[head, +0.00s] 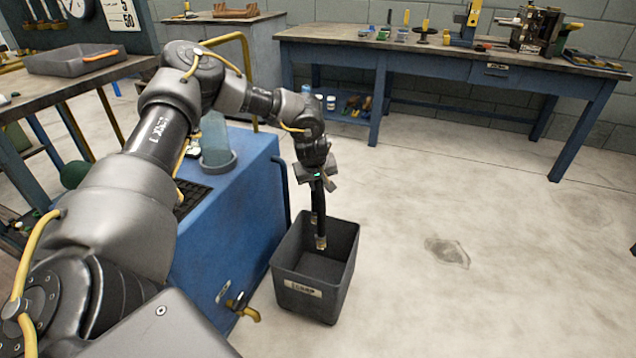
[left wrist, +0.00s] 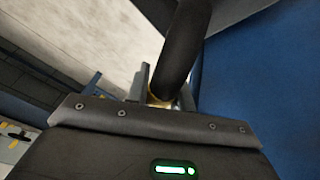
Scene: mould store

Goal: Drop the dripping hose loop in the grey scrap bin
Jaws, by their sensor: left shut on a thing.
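The black hose loop (head: 319,208) hangs from my left gripper (head: 317,176), with brass-coloured ends at its bottom. The grey scrap bin (head: 300,291) stands on the floor beside the blue cabinet, with a label on its front. My left gripper is shut on the hose above the bin, and the hose's lower ends hang within the bin's opening in the head view. In the left wrist view the hose (left wrist: 186,42) rises as a thick black curve from between the fingers. No drip can be made out. My right gripper is not in view.
A blue workbench (head: 430,70) with tools stands at the back.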

